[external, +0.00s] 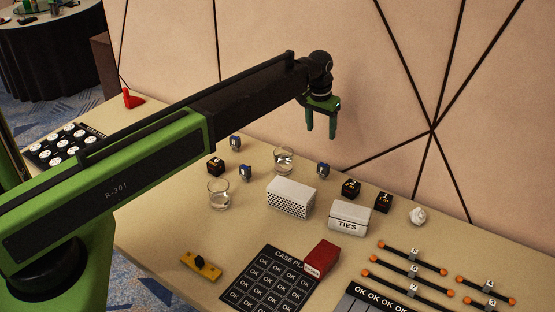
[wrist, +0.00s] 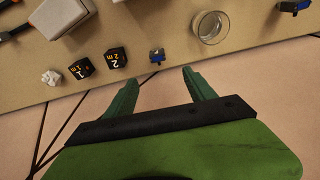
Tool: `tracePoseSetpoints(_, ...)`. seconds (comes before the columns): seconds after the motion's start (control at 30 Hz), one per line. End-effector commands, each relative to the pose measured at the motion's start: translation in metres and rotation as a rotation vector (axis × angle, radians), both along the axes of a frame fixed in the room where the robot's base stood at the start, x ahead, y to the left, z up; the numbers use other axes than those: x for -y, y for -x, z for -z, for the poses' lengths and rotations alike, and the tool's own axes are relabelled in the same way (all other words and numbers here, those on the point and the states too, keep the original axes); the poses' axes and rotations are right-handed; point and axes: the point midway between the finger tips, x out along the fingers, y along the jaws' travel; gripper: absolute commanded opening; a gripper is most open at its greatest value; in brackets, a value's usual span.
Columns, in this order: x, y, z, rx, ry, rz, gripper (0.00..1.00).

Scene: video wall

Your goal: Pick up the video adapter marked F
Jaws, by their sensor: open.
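Several small blue-and-grey adapters stand on the table. In the external view one is at the back left (external: 236,143), one nearer the front (external: 246,172), and one to the right of a glass (external: 323,169). Their letters are too small to read, so I cannot tell which is F. My gripper (external: 321,133) is open and empty, pointing down, high above the table's back edge. In the wrist view, an adapter (wrist: 157,56) shows just past the open fingertips (wrist: 161,76), roughly between them and apart from both. Another adapter (wrist: 293,6) is at the top right.
Two glasses (external: 284,160) (external: 219,194), a white perforated box (external: 291,198), a TIES box (external: 348,217) and black cubes (external: 350,188) (external: 383,202) stand near the adapters. A crumpled white piece (external: 417,215) lies right. The wall rises behind the table.

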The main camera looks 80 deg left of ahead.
Motion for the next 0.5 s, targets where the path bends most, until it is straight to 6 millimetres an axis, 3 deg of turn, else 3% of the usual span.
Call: tracePoseSetpoints(0.5, -0.008, -0.011, 0.099, 0.0, 0.0, 0.002, 0.64)
